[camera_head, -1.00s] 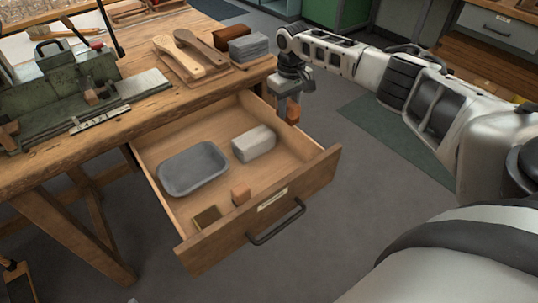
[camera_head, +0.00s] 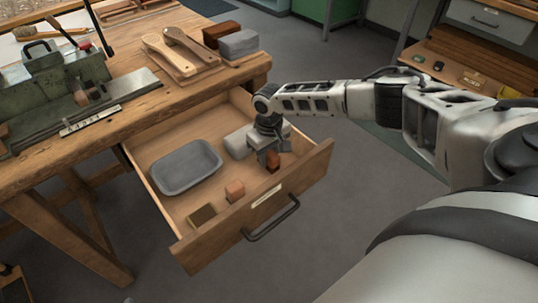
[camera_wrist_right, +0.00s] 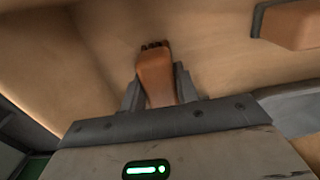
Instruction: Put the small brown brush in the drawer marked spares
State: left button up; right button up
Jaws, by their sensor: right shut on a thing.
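The small brown brush (camera_head: 273,162) is between the fingers of my right gripper (camera_head: 268,158), which is shut on it. In the right wrist view the brush (camera_wrist_right: 156,78) stands between the two fingers (camera_wrist_right: 158,90), its dark end near the drawer floor; I cannot tell whether it touches. The gripper is inside the open wooden drawer (camera_head: 195,245), near its right end. The drawer front carries a pale label (camera_head: 269,196), too small to read, and a dark handle. My left gripper is not in view.
The drawer also holds a grey tray (camera_head: 186,168), a pale grey block (camera_head: 238,143) beside my gripper, a small orange-brown block (camera_head: 235,190) and a small framed piece (camera_head: 202,215). The workbench (camera_head: 110,130) above holds a green metal fixture, wooden paddles and blocks.

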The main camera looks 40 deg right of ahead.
aim_at(269, 152)
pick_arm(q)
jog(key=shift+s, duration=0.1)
pick_arm(e)
jog(key=o, duration=1.1)
jog(key=shift+c, duration=0.2)
jog(key=shift+r, duration=0.3)
notch_tip(269, 152, up, 10)
jog(key=shift+r+p, duration=0.25)
jog(key=shift+p, duration=0.75)
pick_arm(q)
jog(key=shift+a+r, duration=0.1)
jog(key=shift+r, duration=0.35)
pick_arm(e)
jog(key=shift+r, duration=0.55)
